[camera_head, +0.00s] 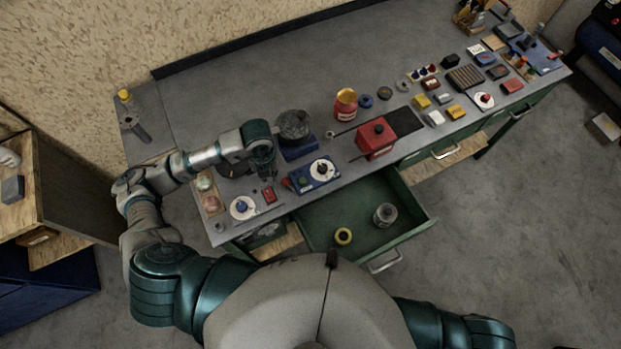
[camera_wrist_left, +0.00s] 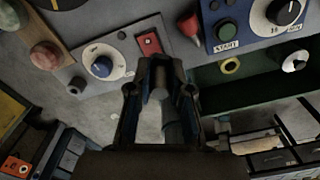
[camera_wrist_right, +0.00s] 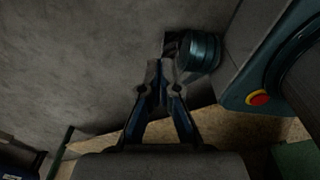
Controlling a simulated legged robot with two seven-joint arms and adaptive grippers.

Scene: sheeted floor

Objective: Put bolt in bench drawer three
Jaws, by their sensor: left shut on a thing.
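My left gripper (camera_head: 264,172) is above the left part of the grey bench (camera_head: 230,80). In the left wrist view its fingers (camera_wrist_left: 161,72) are shut on a small grey piece (camera_wrist_left: 159,95), probably the bolt, largely hidden by the fingers. A green drawer (camera_head: 318,222) stands open at the bench front, to the right of and nearer than the gripper. It holds a yellow ring (camera_head: 343,236) and a grey jar (camera_head: 384,214). My right gripper (camera_wrist_right: 161,72) shows only in the right wrist view, with its fingertips together and nothing visible between them.
A blue panel with a dial (camera_head: 318,175), a red box (camera_head: 376,138) and a dark round pot (camera_head: 294,125) stand on the bench near the left gripper. Several small items crowd the bench's right end. The drawer floor has free room.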

